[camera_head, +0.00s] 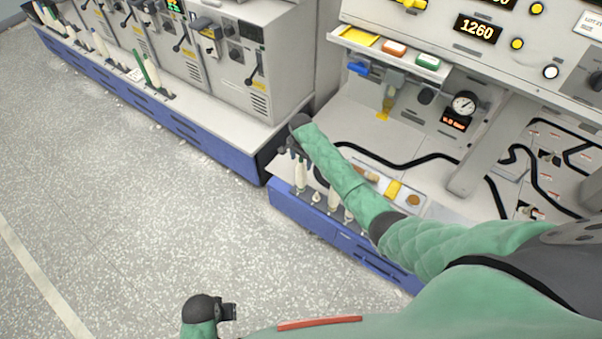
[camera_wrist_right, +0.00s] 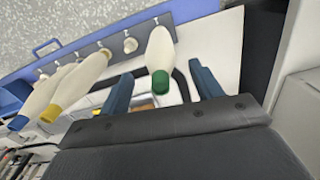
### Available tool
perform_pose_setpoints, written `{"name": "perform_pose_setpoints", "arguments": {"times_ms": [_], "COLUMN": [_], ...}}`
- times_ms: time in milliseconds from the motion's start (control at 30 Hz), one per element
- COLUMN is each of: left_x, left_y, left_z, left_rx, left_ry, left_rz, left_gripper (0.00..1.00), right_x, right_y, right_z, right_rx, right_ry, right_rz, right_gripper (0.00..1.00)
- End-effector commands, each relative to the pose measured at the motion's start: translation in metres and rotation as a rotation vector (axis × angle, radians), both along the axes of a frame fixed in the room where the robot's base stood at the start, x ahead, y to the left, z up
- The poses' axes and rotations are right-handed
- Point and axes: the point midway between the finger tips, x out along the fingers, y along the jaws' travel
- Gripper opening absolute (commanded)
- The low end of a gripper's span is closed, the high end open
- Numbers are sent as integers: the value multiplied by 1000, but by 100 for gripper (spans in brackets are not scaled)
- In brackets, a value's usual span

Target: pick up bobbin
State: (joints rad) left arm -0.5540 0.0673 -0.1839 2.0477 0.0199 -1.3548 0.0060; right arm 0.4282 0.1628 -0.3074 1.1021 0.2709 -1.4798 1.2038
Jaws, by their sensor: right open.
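My right gripper (camera_head: 294,152) hangs over the left end of the blue-edged tray ledge (camera_head: 340,237), above a cream bobbin (camera_head: 300,177). In the right wrist view the open right gripper (camera_wrist_right: 160,78) has a blue finger on each side of a cream bobbin with a green end (camera_wrist_right: 161,52). Gaps show on both sides, so neither finger visibly touches it.
Small empty pegs (camera_wrist_right: 130,44) line the ledge. Behind the bobbins lies a shallow tray with a yellow item (camera_head: 393,189). A control panel with a gauge (camera_head: 463,104) rises behind. Another machine (camera_head: 235,75) stands to the left. The speckled floor (camera_head: 130,220) is open.

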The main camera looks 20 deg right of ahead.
Motion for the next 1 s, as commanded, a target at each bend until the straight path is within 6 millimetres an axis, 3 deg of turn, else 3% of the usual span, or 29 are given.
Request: {"name": "perform_pose_setpoints", "arguments": {"times_ms": [200, 467, 567, 800, 1000], "left_x": [-3, -3, -3, -3, -3], "left_y": [1, 1, 1, 2, 2], "left_z": [-14, -16, -15, -15, -15], "left_rx": [3, 3, 3, 3, 3], "left_ry": [4, 4, 4, 4, 4], "left_rz": [0, 0, 0, 0, 0], "left_gripper": [43, 43, 43, 43, 43], "right_x": [1, 1, 1, 0, 1], "right_y": [0, 0, 0, 0, 0], "right_z": [-20, -23, -23, -23, -23], "right_rx": [-1, 0, 0, 0, 0], "right_ry": [-1, -1, -1, -1, -2], "right_rz": [-1, 0, 0, 0, 0], "right_gripper": [65, 65, 49, 2, 1]}}
